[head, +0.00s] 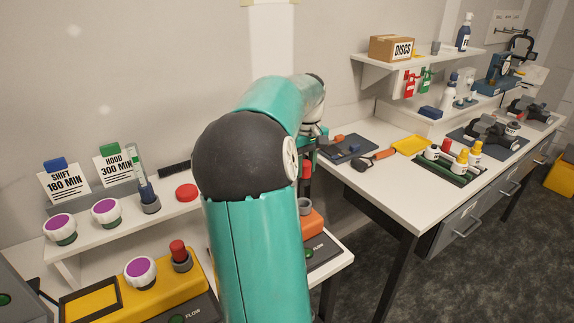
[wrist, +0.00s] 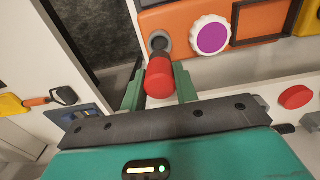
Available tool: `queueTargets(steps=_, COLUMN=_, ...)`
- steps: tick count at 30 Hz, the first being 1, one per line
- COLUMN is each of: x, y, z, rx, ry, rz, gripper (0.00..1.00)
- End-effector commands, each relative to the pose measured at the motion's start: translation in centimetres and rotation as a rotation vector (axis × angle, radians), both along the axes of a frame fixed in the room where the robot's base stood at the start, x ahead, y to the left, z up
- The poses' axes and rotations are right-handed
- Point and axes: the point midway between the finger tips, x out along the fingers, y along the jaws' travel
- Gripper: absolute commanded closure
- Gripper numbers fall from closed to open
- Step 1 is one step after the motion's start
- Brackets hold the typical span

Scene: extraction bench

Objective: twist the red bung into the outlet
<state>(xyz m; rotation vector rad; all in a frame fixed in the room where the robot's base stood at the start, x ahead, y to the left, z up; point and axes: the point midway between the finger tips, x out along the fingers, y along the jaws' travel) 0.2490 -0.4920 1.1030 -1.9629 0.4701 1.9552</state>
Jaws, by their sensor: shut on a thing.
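The red bung (wrist: 159,80) is between the two green fingers of my gripper (wrist: 158,88), which is shut on it. In the wrist view its narrower, darker end points at the grey ring of the outlet (wrist: 158,40) on the orange unit (wrist: 187,14). In the head view the bung (head: 306,170) hangs above the grey outlet (head: 304,206), with a visible gap between them. My arm hides much of the orange unit (head: 312,226) there.
A white knob with a purple face (wrist: 211,36) sits beside the outlet. A yellow unit (head: 150,295) at the front left bears another red bung (head: 178,250) in a grey ring. A red disc (head: 187,192) lies on the shelf. The right bench (head: 400,205) stands beyond a gap.

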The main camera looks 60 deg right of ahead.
Motion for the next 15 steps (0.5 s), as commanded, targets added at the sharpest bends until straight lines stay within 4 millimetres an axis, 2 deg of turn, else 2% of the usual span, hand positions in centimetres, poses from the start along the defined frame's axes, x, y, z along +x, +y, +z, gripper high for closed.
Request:
queueTargets(steps=11, x=-0.22, y=-0.30, z=-0.04, rx=0.000, ry=0.000, rz=-0.006, gripper=1.00)
queueTargets(steps=15, x=-0.20, y=-0.38, z=-0.70, rx=0.001, ry=0.002, rz=-0.007, gripper=1.00)
